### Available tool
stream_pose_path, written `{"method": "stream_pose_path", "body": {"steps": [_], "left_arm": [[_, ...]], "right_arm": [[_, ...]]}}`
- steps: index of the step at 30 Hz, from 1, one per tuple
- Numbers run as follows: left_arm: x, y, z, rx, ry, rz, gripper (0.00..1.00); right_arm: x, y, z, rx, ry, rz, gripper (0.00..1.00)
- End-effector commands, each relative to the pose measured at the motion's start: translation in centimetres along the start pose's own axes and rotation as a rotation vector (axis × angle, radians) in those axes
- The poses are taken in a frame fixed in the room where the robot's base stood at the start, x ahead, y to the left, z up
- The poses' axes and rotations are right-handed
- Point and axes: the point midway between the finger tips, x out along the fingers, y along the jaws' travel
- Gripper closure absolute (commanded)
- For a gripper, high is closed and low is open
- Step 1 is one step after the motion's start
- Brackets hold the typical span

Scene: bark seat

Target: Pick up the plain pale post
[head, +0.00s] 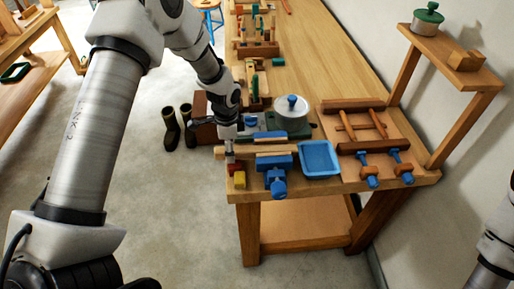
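A plain pale wooden bar (276,149) lies across the near left part of the workbench, behind a blue vise. It is the palest post-like piece that I can make out. My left gripper (230,158) points down at the bench's left edge, just left of the bar's end and above a small red block (235,168). Its fingers are too small to tell whether they are open or touch anything. My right gripper is out of view; only part of that arm shows at the right edge.
A yellow block (239,180) sits in front of the red one. The blue vise (277,176), a blue tray (320,158) and a wooden clamp frame (361,126) crowd the near end. A raised shelf (450,58) is at right.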

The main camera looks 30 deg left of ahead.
Motion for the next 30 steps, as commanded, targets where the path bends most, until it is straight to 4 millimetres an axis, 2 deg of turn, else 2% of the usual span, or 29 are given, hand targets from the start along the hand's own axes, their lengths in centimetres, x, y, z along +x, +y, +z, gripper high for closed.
{"method": "stream_pose_path", "body": {"steps": [3,7,8,9,13,14,24,26,30], "left_arm": [[0.8,0.0,0.0,0.0,0.0,0.0,0.33],[0.8,0.0,0.0,0.0,0.0,-0.001,0.33],[0.8,0.0,0.0,0.0,0.0,-0.001,0.37],[0.8,0.0,0.0,0.0,0.0,-0.001,0.51],[0.8,0.0,0.0,0.0,0.0,0.0,0.97],[0.8,0.0,0.0,0.0,0.0,0.0,1.0],[0.5,0.0,0.0,0.0,0.001,-0.002,1.0],[-0.3,-0.1,-0.1,-0.001,0.003,-0.004,1.0],[-3.4,-0.1,-0.1,0.0,0.004,-0.006,1.0]], "right_arm": [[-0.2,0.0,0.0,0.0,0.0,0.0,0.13],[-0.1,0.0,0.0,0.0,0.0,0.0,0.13],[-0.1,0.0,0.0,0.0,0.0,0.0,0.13],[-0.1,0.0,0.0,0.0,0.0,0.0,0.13],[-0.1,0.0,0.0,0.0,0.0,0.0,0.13],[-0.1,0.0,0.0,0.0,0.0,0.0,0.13],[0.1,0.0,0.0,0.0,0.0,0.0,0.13],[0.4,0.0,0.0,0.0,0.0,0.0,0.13],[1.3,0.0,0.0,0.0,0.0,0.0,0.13]]}}
